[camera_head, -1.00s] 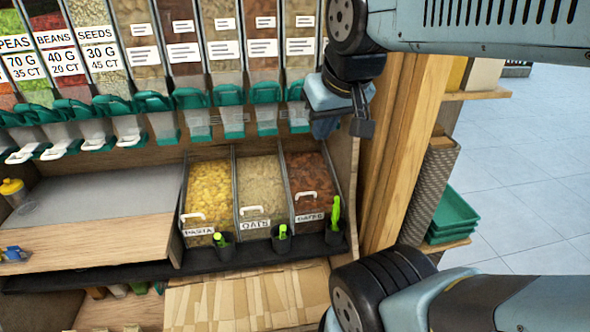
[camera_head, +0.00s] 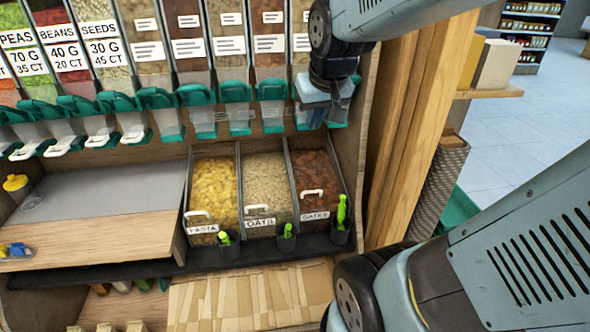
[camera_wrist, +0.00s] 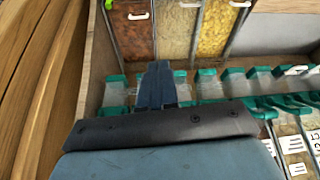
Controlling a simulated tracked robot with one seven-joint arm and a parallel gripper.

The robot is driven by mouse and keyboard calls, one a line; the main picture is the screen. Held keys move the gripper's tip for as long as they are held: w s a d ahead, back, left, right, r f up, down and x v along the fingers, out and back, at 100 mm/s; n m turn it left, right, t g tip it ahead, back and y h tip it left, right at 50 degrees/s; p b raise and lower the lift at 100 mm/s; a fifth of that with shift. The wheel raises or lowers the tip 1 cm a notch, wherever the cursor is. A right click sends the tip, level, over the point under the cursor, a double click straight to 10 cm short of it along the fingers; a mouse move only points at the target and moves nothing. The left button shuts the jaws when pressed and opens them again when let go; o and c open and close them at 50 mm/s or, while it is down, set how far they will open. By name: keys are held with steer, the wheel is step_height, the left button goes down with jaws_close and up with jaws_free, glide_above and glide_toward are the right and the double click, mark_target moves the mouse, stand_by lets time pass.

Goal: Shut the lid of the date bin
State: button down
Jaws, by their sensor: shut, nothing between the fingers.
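The date bin (camera_head: 325,172) is the rightmost of three bins on the lower shelf, full of brown dates, with a "DATES" label on its front. Its white handle (camera_head: 312,193) sits a little farther from the label than the handles of the other bins. Its lid seems clear, and I cannot tell how far open it is. In the wrist view the date bin (camera_wrist: 132,38) is at upper left, beyond my fingers. My gripper (camera_head: 314,116) is shut and empty, above and behind the date bin, in front of the dispensers. The shut fingers (camera_wrist: 157,84) show in the wrist view.
The oats bin (camera_head: 265,180) and pasta bin (camera_head: 214,185) stand to the left. Small black cups with green scoops (camera_head: 342,212) line the front ledge. Teal-spouted dispensers (camera_head: 235,95) hang above. A wooden post (camera_head: 405,140) stands close on the right.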

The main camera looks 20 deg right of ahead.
steer(key=w+d+f, duration=0.5)
steer(key=w+f, duration=0.6)
steer(key=m+g, duration=0.1)
steer(key=m, duration=0.1)
glide_above(313, 195)
steer(key=shift+f, duration=13.35)
